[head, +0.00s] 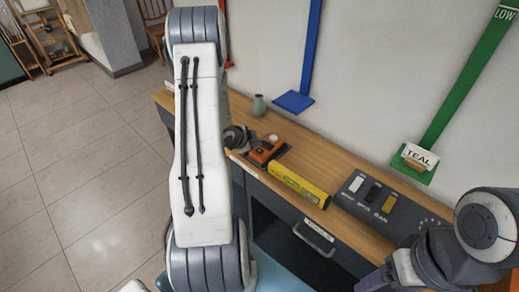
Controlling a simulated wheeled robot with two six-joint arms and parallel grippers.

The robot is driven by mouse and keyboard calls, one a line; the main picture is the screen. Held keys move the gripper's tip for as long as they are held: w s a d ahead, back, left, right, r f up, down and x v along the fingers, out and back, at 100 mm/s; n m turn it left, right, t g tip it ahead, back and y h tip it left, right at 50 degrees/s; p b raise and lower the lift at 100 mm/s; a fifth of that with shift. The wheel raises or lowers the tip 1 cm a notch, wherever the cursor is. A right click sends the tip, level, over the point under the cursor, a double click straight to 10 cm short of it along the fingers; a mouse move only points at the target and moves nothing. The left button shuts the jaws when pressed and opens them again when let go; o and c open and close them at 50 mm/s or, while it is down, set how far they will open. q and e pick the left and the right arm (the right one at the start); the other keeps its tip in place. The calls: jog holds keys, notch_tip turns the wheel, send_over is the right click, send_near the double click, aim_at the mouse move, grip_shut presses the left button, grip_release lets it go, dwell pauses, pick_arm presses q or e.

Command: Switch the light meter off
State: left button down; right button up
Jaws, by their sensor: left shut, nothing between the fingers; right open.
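An orange device with dark parts (264,151), probably the light meter, lies on the wooden desk just right of my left arm. Its switch is too small to read. My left arm stands large across the left middle and hides much of what is behind it. A dark grey part beside the orange device, probably my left gripper (238,138), shows past the arm's right side; it seems shut and empty. Contact with the device cannot be made out. My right gripper (376,281) is only partly in view at the bottom edge, open, its fingertips not clear.
A small grey-green vase (259,106) stands behind.

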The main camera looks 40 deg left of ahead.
pick_arm(q)
notch_tip(320, 180, up, 5)
jog(key=p, duration=0.4)
jog(key=shift+r, duration=0.1)
jog(key=shift+d, duration=0.1)
jog(key=d+r+g, duration=0.1)
jog(key=d+r, duration=0.2)
jog(key=d, duration=0.4)
jog(key=d+r+n+g, duration=0.1)
jog(key=d+r, duration=0.3)
jog(key=d, duration=0.3)
jog(key=d+r+g, duration=0.1)
jog(key=d+r, duration=0.2)
jog(key=d, duration=0.4)
jog(key=s+d+r+g, duration=0.2)
jog(key=s+d, duration=0.3)
jog(key=s, duration=0.4)
jog(key=s+d+r+g, duration=0.2)
jog(key=s+d, duration=0.4)
jog(key=s, duration=0.2)
jog(key=s+d+r+g+h, duration=0.1)
jog(key=s+d+r+g, duration=0.1)
jog(key=s+d, duration=0.4)
jog(key=s, duration=0.3)
jog(key=shift+s+r+n, duration=0.3)
jog(key=shift+s, duration=0.05)
